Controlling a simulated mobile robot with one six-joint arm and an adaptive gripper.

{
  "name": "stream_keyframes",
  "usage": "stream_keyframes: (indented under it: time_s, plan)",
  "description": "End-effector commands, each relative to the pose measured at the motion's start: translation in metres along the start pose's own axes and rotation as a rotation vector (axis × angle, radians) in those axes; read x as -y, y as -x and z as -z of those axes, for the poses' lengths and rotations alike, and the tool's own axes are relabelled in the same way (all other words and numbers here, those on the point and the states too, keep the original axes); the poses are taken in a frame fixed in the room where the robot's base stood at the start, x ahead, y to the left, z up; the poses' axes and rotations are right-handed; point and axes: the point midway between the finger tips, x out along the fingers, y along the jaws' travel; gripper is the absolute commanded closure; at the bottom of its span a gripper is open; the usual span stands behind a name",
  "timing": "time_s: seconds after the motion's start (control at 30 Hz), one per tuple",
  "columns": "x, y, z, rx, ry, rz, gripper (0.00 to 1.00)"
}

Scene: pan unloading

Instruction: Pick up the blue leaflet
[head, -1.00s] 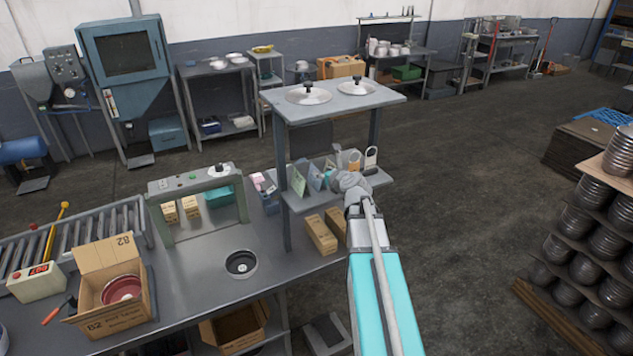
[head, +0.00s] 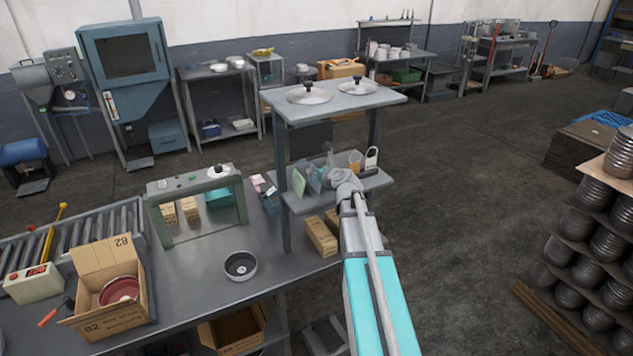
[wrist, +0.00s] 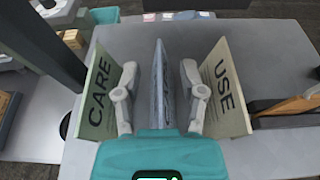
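The blue leaflet (wrist: 159,85) stands upright, seen nearly edge-on in the middle of the wrist view. In the head view it is a small blue patch (head: 314,182) on the raised shelf, partly hidden by my gripper. My gripper (wrist: 160,88) is open, with one finger on each side of the blue leaflet and visible gaps between. In the head view my gripper (head: 326,176) reaches over the shelf from the right.
A pale green leaflet marked CARE (wrist: 98,92) stands close outside the left finger. A beige leaflet marked USE (wrist: 226,90) stands close outside the right finger. A shelf post (wrist: 42,40) is at the left. A padlock-like item (head: 371,157) stands farther right on the shelf.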

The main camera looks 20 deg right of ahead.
Motion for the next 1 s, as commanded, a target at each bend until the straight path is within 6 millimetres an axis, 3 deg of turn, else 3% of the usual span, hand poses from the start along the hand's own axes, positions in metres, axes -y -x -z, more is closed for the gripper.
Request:
stream_keyframes:
  time_s: [0.03, 0.2, 0.3, 1.0]
  plan:
    - [0.0, 0.0, 0.0, 0.0, 0.0, 0.0, 0.55]
    - [0.0, 0.0, 0.0, 0.0, 0.0, 0.0, 0.86]
    - [0.0, 0.0, 0.0, 0.0, 0.0, 0.0, 1.0]
    - [0.0, 0.003, -0.011, 0.0, 0.0, 0.0, 1.0]
